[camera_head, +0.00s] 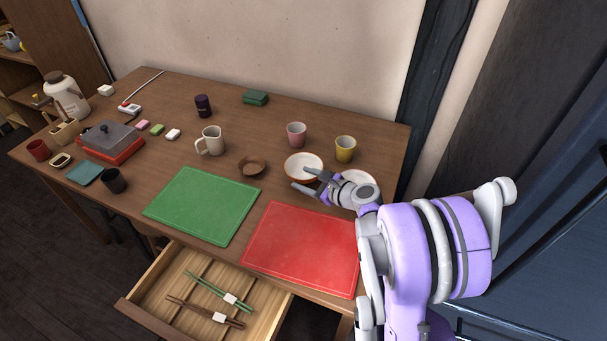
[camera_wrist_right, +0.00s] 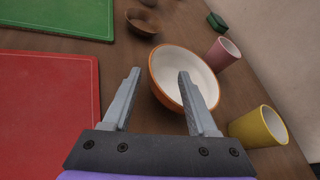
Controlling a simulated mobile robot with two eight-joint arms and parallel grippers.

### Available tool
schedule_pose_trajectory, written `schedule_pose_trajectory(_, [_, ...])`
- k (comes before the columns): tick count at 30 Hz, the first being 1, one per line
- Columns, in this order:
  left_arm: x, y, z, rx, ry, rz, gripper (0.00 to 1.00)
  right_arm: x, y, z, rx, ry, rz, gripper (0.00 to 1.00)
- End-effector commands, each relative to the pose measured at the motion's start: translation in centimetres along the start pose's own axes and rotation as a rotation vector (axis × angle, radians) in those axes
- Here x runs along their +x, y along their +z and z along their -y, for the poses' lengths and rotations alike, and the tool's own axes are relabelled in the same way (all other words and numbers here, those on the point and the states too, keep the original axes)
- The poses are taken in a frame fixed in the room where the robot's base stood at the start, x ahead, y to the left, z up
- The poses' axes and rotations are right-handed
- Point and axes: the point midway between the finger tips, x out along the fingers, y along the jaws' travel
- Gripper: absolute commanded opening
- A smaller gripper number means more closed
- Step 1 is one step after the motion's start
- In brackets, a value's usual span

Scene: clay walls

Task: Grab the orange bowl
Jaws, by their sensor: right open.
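The orange bowl (camera_head: 304,167) has a white inside and an orange outside. It stands on the wooden table, behind the red mat and right of a small brown bowl. My right gripper (camera_head: 302,179) is open and empty, just in front of the bowl. In the right wrist view the bowl (camera_wrist_right: 183,77) lies beyond and partly between the open fingers of the gripper (camera_wrist_right: 158,72). The right finger overlaps part of the bowl in that picture. I cannot tell whether a finger touches it. My left gripper is not in view.
A pink cup (camera_head: 297,134) and a yellow cup (camera_head: 345,149) stand close behind the bowl. A white dish (camera_head: 357,177) is partly hidden by my right arm. The brown bowl (camera_head: 252,166), red mat (camera_head: 303,249) and green mat (camera_head: 204,206) lie nearby. An open drawer (camera_head: 205,300) holds chopsticks.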

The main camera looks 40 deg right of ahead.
Motion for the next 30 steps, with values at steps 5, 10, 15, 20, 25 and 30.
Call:
schedule_pose_trajectory(5, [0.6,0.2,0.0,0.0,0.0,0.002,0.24,2.3,-0.1,-0.4,0.0,0.003,0.001,0.59])
schedule_pose_trajectory(10, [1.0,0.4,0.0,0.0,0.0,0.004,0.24,4.6,-0.1,-0.5,0.001,0.002,0.001,0.59])
schedule_pose_trajectory(15, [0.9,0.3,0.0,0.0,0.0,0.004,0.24,4.9,0.0,-0.4,0.0,0.001,0.0,0.59])
schedule_pose_trajectory(20, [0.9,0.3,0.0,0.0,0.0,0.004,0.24,4.9,0.0,-0.4,0.0,0.001,0.0,0.44])
schedule_pose_trajectory(25, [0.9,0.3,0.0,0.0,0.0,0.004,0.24,4.8,0.0,-0.4,0.0,0.001,0.0,0.14])
schedule_pose_trajectory(30, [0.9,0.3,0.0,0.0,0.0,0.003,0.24,4.8,0.0,-0.4,0.0,0.001,0.0,0.0])
